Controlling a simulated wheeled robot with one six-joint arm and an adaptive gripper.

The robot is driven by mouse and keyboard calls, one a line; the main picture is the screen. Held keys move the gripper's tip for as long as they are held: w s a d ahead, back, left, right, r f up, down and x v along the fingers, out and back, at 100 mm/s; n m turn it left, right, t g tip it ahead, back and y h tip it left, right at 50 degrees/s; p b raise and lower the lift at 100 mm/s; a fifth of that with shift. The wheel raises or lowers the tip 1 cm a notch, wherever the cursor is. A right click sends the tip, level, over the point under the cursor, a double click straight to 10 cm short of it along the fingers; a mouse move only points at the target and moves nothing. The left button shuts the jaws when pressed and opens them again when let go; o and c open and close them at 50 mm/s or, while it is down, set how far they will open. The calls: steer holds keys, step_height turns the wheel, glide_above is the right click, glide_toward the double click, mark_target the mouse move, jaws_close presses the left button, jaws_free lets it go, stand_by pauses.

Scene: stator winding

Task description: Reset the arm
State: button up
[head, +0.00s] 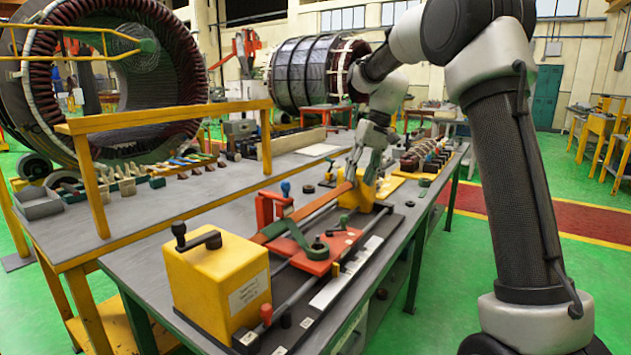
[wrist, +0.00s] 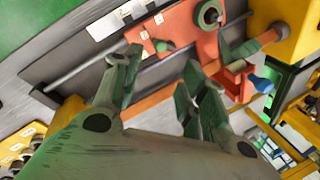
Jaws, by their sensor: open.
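My gripper (head: 361,178) is at the end of my outstretched arm, above the far part of the fixture on the bench. In the wrist view its two fingers (wrist: 161,62) are spread apart with nothing held between the tips. A long orange strip (head: 318,206) lies along the fixture, and its far end is close to the fingertips. Part of an orange strip also shows behind the fingers in the wrist view (wrist: 152,101). I cannot tell whether the fingers touch it. The red-orange plate (head: 318,262) with a green lever (head: 290,235) sits nearer on the fixture.
A yellow block (head: 217,283) with a black crank stands at the fixture's near end. A smaller yellow block (head: 357,196) is close below my gripper. The left table (head: 215,190) carries several hand tools under a yellow rail (head: 165,118). A red floor strip (head: 580,218) runs at right.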

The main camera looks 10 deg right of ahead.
steer(key=s+d+t+h, duration=0.1)
steer(key=s+d, duration=0.3)
steer(key=s, duration=1.4)
steer(key=s+d+t+h, duration=0.2)
steer(key=s+d+t, duration=0.1)
steer(key=s, duration=1.4)
steer(key=shift+s+d+m+t, duration=0.3)
steer(key=shift+s+d+m, duration=0.1)
steer(key=shift+d, duration=0.15)
